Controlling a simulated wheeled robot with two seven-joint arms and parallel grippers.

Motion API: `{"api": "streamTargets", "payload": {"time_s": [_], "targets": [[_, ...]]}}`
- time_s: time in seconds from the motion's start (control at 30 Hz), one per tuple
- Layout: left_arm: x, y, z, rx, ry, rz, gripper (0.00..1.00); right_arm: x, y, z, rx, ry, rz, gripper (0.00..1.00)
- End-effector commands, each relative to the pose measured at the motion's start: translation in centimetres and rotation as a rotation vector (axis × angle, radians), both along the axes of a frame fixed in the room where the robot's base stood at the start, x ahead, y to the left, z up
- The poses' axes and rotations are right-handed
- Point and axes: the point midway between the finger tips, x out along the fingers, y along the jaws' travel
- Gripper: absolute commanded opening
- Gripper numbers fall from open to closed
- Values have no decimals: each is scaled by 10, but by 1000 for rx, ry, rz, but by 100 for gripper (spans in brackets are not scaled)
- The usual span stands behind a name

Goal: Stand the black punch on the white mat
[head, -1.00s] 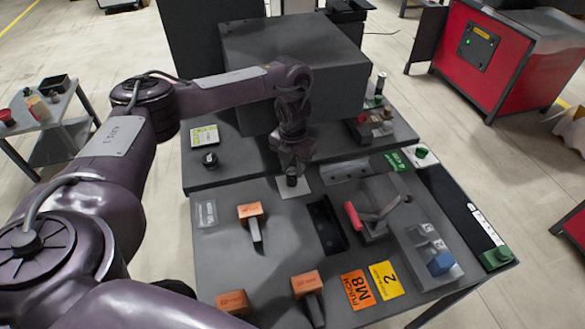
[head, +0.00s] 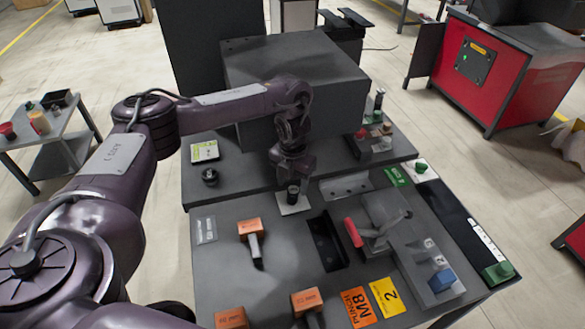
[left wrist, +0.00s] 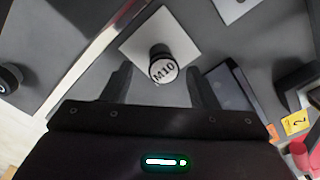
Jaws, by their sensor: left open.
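The black punch (head: 293,192), a short dark cylinder, stands upright on the white mat (head: 284,210). In the left wrist view the punch (left wrist: 162,66) shows a pale top marked M10, and the white mat (left wrist: 136,44) spreads under it. My left gripper (head: 293,179) is just above the punch in the head view. In the left wrist view my left gripper (left wrist: 160,80) is open, one finger on each side of the punch's near side, with visible gaps. My right gripper is not in view.
Orange-headed hammers, including one (head: 249,229), lie on the front bench. A black tray (head: 327,241) and a red-handled clamp (head: 353,232) are right of the mat. A large grey box (head: 300,75) stands behind. A round black item (head: 210,176) lies left.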

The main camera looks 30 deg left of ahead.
Motion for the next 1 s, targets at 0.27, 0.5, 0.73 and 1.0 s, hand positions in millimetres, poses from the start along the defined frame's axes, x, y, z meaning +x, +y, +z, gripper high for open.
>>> {"api": "streamTargets", "payload": {"time_s": [0.27,0.5,0.73,1.0], "targets": [[2,0,63,1,-8,-2,53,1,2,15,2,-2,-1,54],[1,0,101,1,-5,-1,53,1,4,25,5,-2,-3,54],[1,0,113,0,-2,0,53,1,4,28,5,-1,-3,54],[1,0,113,0,-2,0,53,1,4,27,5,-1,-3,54]]}}
